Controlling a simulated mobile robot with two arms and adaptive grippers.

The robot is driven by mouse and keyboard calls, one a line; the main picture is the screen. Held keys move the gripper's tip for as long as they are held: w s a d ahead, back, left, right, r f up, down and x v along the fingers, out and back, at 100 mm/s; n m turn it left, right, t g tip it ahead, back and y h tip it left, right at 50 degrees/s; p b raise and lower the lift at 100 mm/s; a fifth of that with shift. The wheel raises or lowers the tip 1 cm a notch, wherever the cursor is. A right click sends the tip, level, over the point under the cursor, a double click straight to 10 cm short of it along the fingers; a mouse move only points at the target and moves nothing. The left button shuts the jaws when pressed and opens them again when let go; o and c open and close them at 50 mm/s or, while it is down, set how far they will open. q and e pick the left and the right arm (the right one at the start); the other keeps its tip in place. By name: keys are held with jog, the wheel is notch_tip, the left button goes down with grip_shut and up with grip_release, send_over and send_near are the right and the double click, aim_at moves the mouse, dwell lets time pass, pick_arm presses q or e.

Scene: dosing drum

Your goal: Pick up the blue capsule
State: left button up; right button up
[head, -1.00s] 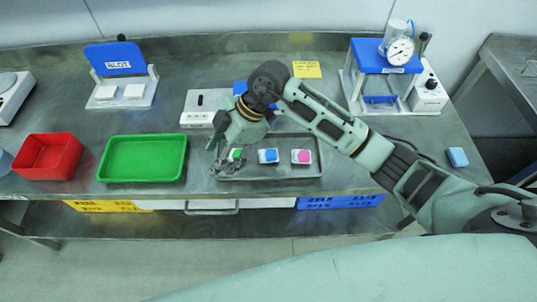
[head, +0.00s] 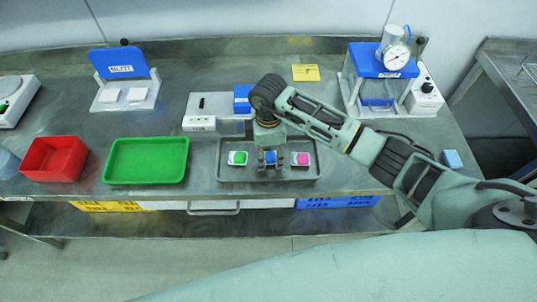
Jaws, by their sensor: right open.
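The blue capsule (head: 270,158) sits in the middle of a row on a grey metal tray (head: 230,176), on a small white holder. A green capsule (head: 238,158) is to its left and a pink capsule (head: 302,159) to its right, each on its own white holder. My right gripper (head: 270,155) points down directly over the blue capsule, open, and partly hides it. I cannot tell whether the fingers touch it. My left gripper is out of view.
A green tray (head: 109,172) and a red bin (head: 27,165) stand to the left. A blue "BLOT" stand (head: 118,60) is at the back left. A blue-topped gauge device (head: 363,60) stands at the back right. A blue block (head: 452,159) lies near the right edge.

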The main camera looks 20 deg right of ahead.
jog(key=shift+f, duration=0.15)
jog(key=shift+c, duration=0.3)
jog(key=c, duration=0.8)
jog(key=shift+c, duration=0.2)
